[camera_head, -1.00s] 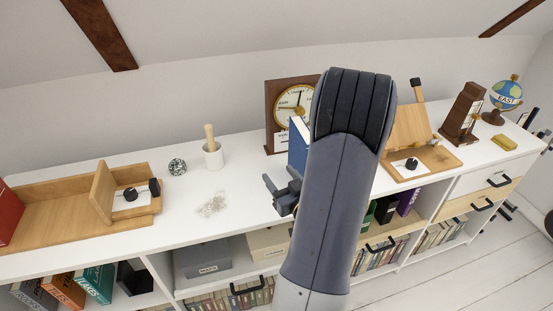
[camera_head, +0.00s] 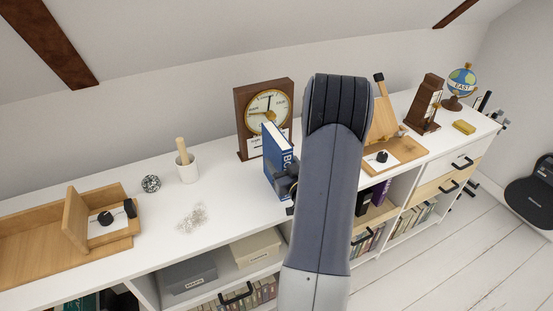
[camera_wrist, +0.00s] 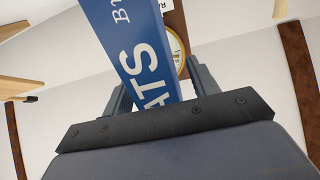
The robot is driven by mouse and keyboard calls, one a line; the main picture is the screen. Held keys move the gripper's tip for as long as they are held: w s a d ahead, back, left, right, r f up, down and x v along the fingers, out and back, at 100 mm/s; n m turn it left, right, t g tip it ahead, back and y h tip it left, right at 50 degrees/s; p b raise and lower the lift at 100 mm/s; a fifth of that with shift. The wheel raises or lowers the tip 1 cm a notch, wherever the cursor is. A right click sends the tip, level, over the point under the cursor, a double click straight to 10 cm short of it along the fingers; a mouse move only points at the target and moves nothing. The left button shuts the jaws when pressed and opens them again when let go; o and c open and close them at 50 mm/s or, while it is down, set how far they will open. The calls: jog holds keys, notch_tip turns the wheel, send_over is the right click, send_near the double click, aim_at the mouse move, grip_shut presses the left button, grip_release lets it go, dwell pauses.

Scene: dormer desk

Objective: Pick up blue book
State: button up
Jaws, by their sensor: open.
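The blue book (camera_head: 275,152) stands upright on the white desk top, in front of the brown clock. White lettering shows on its spine. My gripper (camera_head: 288,182) is at the book's near right side in the head view, partly hidden behind my own arm. In the wrist view the blue book (camera_wrist: 138,48) rises between the two fingers of my gripper (camera_wrist: 160,88), one finger on each side. The fingers are open around the book. Whether either finger touches it cannot be told.
The clock (camera_head: 243,112) stands close behind the book. A white cup with a wooden pestle (camera_head: 187,171), a wire ball (camera_head: 151,183) and a pile of clips (camera_head: 192,218) lie to the left. A wooden tray (camera_head: 408,150) is to the right. Desk top between them is clear.

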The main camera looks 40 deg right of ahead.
jog(key=shift+x, duration=0.85)
jog(key=shift+c, duration=0.3)
jog(key=shift+r, duration=0.1)
grip_shut()
